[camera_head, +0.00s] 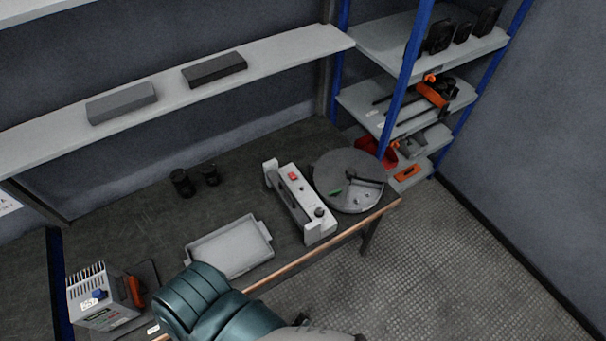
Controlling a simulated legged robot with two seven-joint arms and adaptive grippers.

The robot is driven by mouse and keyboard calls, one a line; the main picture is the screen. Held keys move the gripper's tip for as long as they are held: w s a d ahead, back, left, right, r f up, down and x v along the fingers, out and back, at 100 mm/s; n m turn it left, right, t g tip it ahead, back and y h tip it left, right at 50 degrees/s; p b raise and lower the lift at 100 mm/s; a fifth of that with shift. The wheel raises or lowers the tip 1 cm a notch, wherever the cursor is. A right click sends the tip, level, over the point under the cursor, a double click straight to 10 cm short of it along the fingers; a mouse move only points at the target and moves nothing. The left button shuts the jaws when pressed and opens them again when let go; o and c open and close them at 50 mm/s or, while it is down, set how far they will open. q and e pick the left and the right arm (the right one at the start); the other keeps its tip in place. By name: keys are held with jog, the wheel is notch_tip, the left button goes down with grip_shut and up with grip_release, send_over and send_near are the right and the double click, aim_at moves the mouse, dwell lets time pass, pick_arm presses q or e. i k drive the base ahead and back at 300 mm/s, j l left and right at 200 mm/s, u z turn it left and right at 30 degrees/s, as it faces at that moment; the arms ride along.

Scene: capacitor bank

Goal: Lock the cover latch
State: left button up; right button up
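I cannot make out the cover latch. A grey finned box (95,295) with a blue part on its front and an orange part (134,290) beside it stands at the table's lower left. A white device (299,205) with a red button and a black knob stands towards the table's right end. A teal segmented arm part of mine (205,305) rises at the bottom and covers some of the table's front edge. Neither gripper shows in the picture.
A shallow grey tray (229,248) lies mid-table. Two black cylinders (182,183) stand behind it. A round grey disc (348,181) lies at the right end. Shelf boards (300,45) hang above, and a blue-posted rack (405,80) stands right. The floor (440,270) at lower right is clear.

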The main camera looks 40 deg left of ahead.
aim_at(335, 193)
jog(key=u, duration=0.7)
